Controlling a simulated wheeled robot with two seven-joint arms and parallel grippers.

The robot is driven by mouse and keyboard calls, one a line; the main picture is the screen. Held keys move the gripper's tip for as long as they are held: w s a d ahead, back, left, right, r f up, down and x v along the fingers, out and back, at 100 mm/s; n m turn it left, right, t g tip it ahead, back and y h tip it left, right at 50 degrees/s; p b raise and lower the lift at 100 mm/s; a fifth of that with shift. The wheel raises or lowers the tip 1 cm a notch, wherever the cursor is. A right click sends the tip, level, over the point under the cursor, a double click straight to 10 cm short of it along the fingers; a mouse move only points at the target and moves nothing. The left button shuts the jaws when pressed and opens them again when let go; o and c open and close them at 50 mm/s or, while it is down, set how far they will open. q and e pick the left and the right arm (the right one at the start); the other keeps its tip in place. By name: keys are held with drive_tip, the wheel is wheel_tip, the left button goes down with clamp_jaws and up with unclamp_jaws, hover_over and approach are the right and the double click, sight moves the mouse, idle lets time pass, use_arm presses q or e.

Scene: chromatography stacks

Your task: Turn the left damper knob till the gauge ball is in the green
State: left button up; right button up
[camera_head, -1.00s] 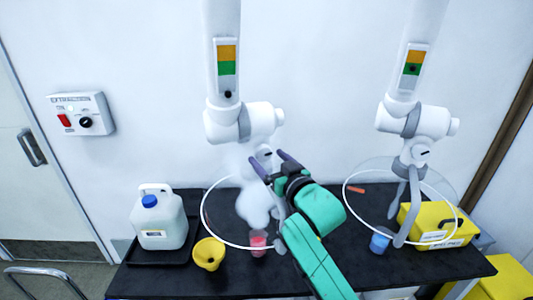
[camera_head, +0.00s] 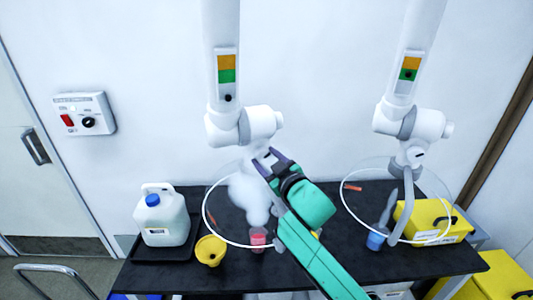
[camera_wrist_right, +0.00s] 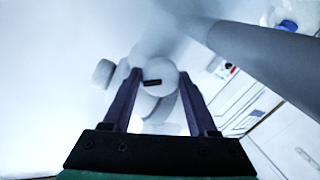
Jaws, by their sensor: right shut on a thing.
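The left damper knob (camera_wrist_right: 160,70), white and round with a dark slot, sits between the dark purple fingers of my right gripper in the right wrist view (camera_wrist_right: 159,78). In the head view my right gripper (camera_head: 264,157) is closed at the left arm's lower joint and hides most of the knob. The left gauge (camera_head: 227,67) has an orange band above a green band (camera_head: 227,76). Its black ball (camera_head: 228,98) rests below the green, near the bottom. My left gripper is out of view.
A second extraction arm with its gauge (camera_head: 409,74) hangs at right, its ball in the green. On the black bench (camera_head: 330,225) are a white jug (camera_head: 162,218), a yellow funnel (camera_head: 210,250), beakers and a yellow case (camera_head: 432,220). White vapour (camera_head: 250,195) drifts under the left arm.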

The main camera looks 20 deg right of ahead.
drive_tip(key=o, duration=1.4)
drive_tip(key=s, duration=0.4)
drive_tip(key=s+d+p, duration=0.1)
drive_tip(key=s, duration=0.4)
drive_tip(key=s+d, duration=0.1)
drive_tip(key=s, duration=0.4)
drive_tip(key=shift+s+d+r, duration=0.15)
drive_tip(key=shift+s+r, duration=0.05)
drive_tip(key=shift+r, duration=0.2)
